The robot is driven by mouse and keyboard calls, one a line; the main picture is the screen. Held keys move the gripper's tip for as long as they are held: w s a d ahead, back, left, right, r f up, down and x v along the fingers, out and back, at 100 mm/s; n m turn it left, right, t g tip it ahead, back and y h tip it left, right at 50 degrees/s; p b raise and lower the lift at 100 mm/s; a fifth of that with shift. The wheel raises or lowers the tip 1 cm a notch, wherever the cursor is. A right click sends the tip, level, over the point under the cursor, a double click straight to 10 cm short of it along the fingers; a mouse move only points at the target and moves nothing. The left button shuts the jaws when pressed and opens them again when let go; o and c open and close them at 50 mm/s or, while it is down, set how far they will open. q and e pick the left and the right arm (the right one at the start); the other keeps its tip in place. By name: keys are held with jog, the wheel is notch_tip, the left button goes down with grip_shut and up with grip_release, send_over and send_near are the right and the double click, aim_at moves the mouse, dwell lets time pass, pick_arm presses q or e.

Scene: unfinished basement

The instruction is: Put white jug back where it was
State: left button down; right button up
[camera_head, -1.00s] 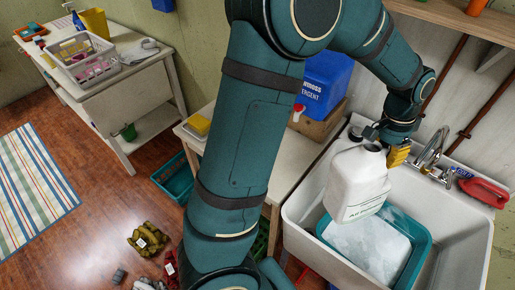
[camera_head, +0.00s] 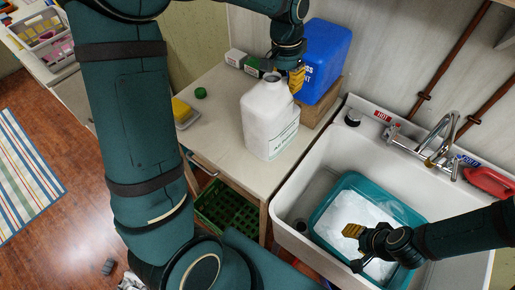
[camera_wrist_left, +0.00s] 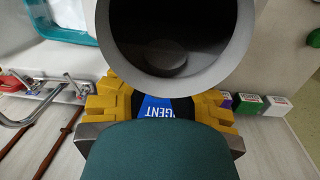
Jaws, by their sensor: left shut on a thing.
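The white jug (camera_head: 268,122) is upright at the worktop beside the sink, with its mouth uncapped; I cannot tell whether its base touches the top. My left gripper (camera_head: 297,78) is shut on the jug at its upper right, by the handle. In the left wrist view the jug's round open mouth (camera_wrist_left: 180,75) fills the top middle, between the yellow finger pads, and hides the grasp. My right gripper (camera_head: 352,248) is over the teal tub in the sink, fingers apart and empty.
A blue detergent jug (camera_head: 325,55) on a wooden box (camera_head: 322,108) stands close behind the white jug. A green cap (camera_head: 201,93), a yellow sponge (camera_head: 181,109) and small boxes (camera_head: 236,58) are on the worktop (camera_head: 215,140). The sink (camera_head: 325,150) holds the teal tub (camera_head: 322,214).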

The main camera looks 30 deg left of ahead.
pick_arm(q)
jog(key=a, duration=0.3)
jog(key=shift+a+r+n, duration=0.25)
jog(key=shift+r+n, duration=0.15)
jog(key=shift+y, duration=0.3)
notch_tip(320, 180, down, 4)
jog(key=shift+s+a+f, duration=0.1)
jog(key=shift+f, duration=0.05)
notch_tip(320, 180, down, 4)
jog(key=shift+f+b, duration=0.15)
jog(key=shift+b, duration=0.35)
jog(key=shift+f, duration=0.5)
jog(key=shift+r, duration=0.1)
pick_arm(e)
jog(key=shift+w+a+f, duration=0.2)
jog(key=shift+w+f, duration=0.1)
jog(key=shift+f, duration=0.3)
pick_arm(q)
jog(key=shift+f, duration=0.2)
jog(key=c, duration=1)
grip_release()
pick_arm(e)
jog(key=shift+f, duration=0.1)
